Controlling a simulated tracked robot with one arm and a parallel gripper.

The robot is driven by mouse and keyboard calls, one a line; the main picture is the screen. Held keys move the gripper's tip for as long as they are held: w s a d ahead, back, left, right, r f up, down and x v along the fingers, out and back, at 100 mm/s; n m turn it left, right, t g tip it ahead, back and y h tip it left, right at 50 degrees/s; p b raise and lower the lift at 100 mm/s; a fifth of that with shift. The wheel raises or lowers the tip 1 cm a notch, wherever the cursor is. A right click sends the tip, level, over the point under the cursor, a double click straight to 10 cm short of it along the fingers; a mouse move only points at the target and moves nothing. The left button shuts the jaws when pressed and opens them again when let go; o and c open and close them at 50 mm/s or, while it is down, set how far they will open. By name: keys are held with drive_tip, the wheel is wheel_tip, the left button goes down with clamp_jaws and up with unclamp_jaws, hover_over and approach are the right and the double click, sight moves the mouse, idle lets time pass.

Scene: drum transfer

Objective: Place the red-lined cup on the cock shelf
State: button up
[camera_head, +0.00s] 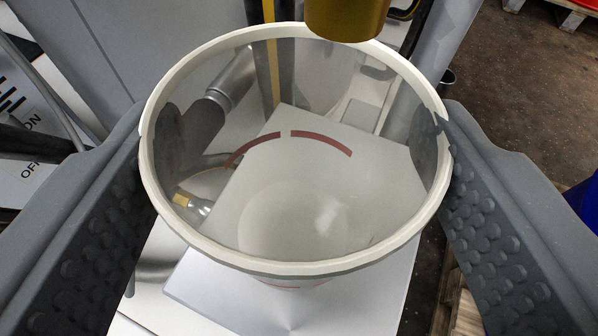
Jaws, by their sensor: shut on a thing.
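The red-lined cup (297,268) is a clear cup with a cream rim and a broken red line, seen from above in the middle of the view. My gripper (294,145) is shut on it, with one dark, bumpy finger on each side of the rim. Through the cup I see a pale grey square plate, whose front part (225,290) also shows below the cup. A brass-coloured cylinder (345,18) hangs above the cup's far rim. I cannot tell whether the cup's base touches the plate.
Grey machine panels (150,35) stand behind and to the left. A white panel with black lettering (22,150) is at the left edge. Brown floor (530,80) shows at the right, with a red object (565,12) at the top right and a blue one at the right edge.

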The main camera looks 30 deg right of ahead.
drive_tip(key=shift+s+d+f, duration=0.1)
drive_tip(key=shift+d+f, duration=0.1)
drive_tip(key=shift+f, duration=0.4)
drive_tip(key=shift+s+d+f, duration=0.1)
drive_tip(key=shift+d+f, duration=0.1)
drive_tip(key=shift+f, duration=0.4)
drive_tip(key=shift+f, duration=0.1)
drive_tip(key=o, duration=1)
drive_tip(key=shift+c, duration=0.2)
drive_tip(key=shift+s+a+r, duration=0.25)
drive_tip(key=shift+s, duration=0.05)
drive_tip(key=p+v, duration=0.4)
drive_tip(key=v, duration=0.5)
drive_tip(key=shift+r, duration=0.15)
